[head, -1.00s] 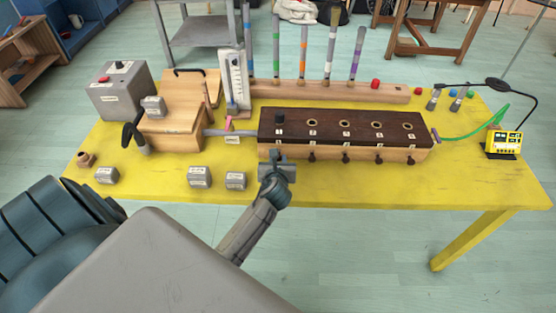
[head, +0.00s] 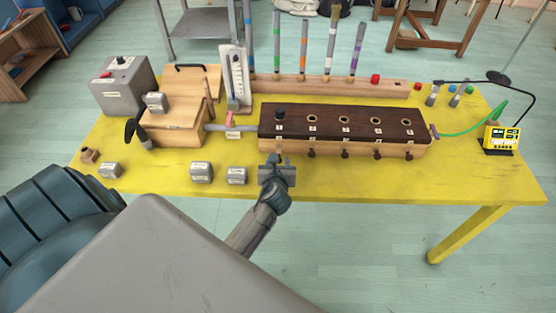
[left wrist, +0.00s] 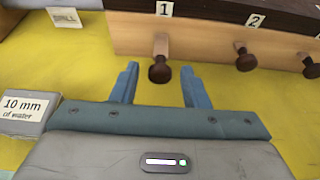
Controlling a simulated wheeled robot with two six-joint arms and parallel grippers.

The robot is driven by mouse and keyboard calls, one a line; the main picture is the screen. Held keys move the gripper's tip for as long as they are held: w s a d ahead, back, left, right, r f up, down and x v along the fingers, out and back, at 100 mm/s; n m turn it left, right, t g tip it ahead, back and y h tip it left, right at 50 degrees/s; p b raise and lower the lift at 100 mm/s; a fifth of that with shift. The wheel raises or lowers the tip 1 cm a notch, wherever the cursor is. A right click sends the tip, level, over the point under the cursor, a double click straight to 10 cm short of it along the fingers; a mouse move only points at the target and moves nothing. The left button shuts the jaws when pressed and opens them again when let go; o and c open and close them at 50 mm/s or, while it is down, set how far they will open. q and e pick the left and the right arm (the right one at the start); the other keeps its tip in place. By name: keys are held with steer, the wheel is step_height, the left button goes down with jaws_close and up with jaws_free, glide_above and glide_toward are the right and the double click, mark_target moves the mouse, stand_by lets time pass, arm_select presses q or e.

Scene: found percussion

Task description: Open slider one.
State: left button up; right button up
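The long wooden box with a dark top (head: 345,125) stands on the yellow table. Along its front is a row of dark slider knobs under numbered labels. The slider one knob (left wrist: 159,70) is below label 1 in the left wrist view, on a short pale stem. My left gripper (head: 279,160) is at the box's front left corner. In the left wrist view its two fingers (left wrist: 160,82) are open, with the knob between and slightly beyond their tips, apart from both. In the head view the gripper largely covers this knob. My right gripper is out of view.
The slider two knob (left wrist: 245,62) is close to the right. A grey block labelled "10 mm of water" (left wrist: 20,113) lies left of the gripper. Other grey weights (head: 236,176) sit on the table front. The yellow table (head: 400,190) is clear in front of the box.

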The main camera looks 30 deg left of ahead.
arm_select(q)
steer(key=v, duration=1.1)
steer(key=shift+b, duration=0.45)
